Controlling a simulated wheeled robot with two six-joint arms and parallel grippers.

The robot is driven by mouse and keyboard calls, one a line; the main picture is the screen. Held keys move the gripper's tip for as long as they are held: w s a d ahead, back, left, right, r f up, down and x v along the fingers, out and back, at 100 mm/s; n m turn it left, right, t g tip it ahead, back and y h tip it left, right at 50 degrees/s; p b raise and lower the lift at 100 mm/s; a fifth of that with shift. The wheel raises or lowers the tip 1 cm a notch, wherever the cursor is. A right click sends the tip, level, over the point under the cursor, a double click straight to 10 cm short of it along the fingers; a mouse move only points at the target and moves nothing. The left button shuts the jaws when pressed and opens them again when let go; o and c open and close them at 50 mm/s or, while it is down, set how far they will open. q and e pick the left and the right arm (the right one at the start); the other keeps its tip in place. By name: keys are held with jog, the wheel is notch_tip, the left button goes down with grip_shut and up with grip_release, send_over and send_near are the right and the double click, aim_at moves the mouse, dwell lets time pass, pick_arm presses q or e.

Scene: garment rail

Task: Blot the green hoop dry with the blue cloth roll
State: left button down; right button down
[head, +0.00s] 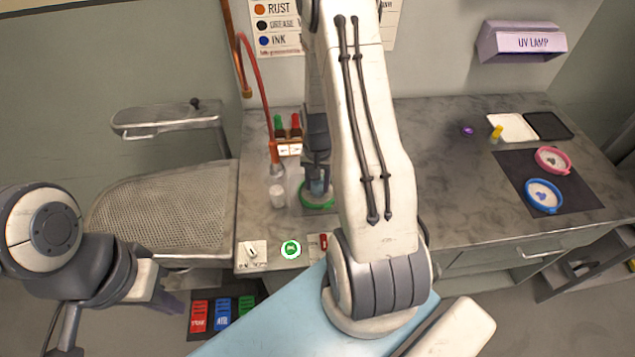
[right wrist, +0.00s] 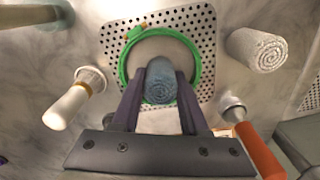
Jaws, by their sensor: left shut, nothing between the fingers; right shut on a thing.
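The green hoop (head: 318,207) lies on the bench with its rim partly hidden by my right arm in the head view. In the right wrist view the hoop (right wrist: 124,72) lies on a perforated plate, with pale fabric inside its ring. My right gripper (right wrist: 160,85) is shut on the blue cloth roll (right wrist: 160,80), its spiral end showing between the fingers. The roll overlaps the near part of the hoop; I cannot tell whether it touches the fabric. In the head view the right gripper (head: 318,183) is over the hoop. My left gripper (head: 168,297) is shut and empty at the lower left.
A red hose (head: 255,85) and red and green bottles (head: 288,125) stand close behind. Pink (head: 566,167) and blue (head: 530,197) hoops lie at the right. The bench's middle right is clear.

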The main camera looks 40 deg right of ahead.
dwell(0.4)
notch_tip(320, 180, up, 7)
jog(key=p, duration=0.6)
jog(key=shift+f, duration=0.1)
dwell(0.5)
notch_tip(320, 180, down, 6)
jog(key=b, duration=0.4)
jog(key=shift+r, duration=0.25)
jog(key=shift+f+b, duration=0.15)
jog(key=shift+b, duration=0.15)
jog(key=shift+f+b, duration=0.35)
jog(key=shift+f, duration=0.25)
dwell(1.5)
jog(key=shift+r, duration=0.1)
jog(key=shift+r+p, duration=2.95)
jog(key=shift+r, duration=0.5)
